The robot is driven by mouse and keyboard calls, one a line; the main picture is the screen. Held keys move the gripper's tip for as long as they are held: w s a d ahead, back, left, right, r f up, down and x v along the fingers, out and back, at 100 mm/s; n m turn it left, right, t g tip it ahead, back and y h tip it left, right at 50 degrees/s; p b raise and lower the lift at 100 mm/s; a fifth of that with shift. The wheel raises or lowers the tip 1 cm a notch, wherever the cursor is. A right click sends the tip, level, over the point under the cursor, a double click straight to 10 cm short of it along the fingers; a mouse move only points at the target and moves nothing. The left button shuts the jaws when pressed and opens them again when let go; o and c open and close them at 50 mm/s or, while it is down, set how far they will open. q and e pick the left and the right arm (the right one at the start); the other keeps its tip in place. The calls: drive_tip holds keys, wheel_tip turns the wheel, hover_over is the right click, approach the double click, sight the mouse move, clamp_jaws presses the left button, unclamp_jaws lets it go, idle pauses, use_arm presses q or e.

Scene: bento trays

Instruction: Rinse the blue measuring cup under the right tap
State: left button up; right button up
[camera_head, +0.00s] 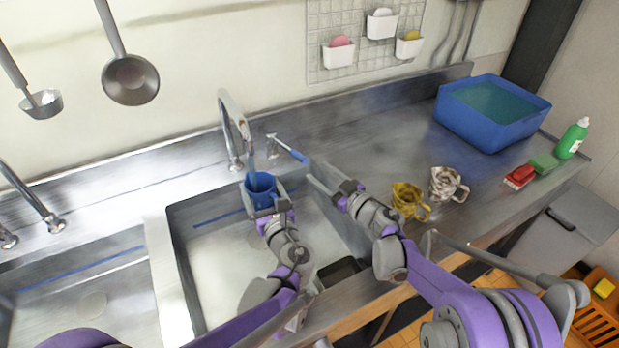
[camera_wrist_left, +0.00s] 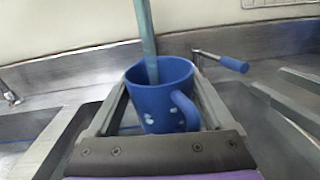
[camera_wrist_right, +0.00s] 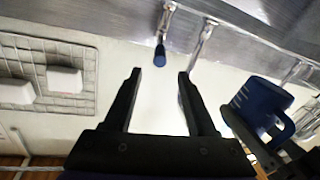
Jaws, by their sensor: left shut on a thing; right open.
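The blue measuring cup (camera_head: 261,190) is upright under the right tap (camera_head: 234,115), over the right basin. My left gripper (camera_head: 268,203) is shut on it, one finger on each side, as the left wrist view shows the cup (camera_wrist_left: 160,108) between the fingers. A bluish water stream (camera_wrist_left: 146,40) runs from the spout into the cup. The tap's lever with a blue grip (camera_head: 298,156) points right and forward. My right gripper (camera_head: 330,180) is open and empty, close to the lever; the right wrist view shows the blue grip (camera_wrist_right: 160,56) just beyond its open fingers.
A yellow patterned jug (camera_head: 408,200) and a brown-and-white jug (camera_head: 446,184) stand right of my right gripper. A blue tub of water (camera_head: 477,125), red brush (camera_head: 519,177), green sponge (camera_head: 544,162) and green bottle (camera_head: 571,140) are further right. A left tap (camera_head: 35,205) stands left.

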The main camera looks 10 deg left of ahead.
drive_tip(key=shift+r, duration=0.1)
drive_tip(key=w+a+r, duration=0.3)
drive_tip(key=r, duration=0.4)
approach(295, 153)
drive_tip(key=w+a+f, duration=0.1)
drive_tip(key=w+a, duration=0.1)
drive_tip(key=w, duration=0.1)
drive_tip(key=x, duration=0.7)
drive_tip(key=shift+a, duration=0.25)
clamp_jaws()
idle(0.6)
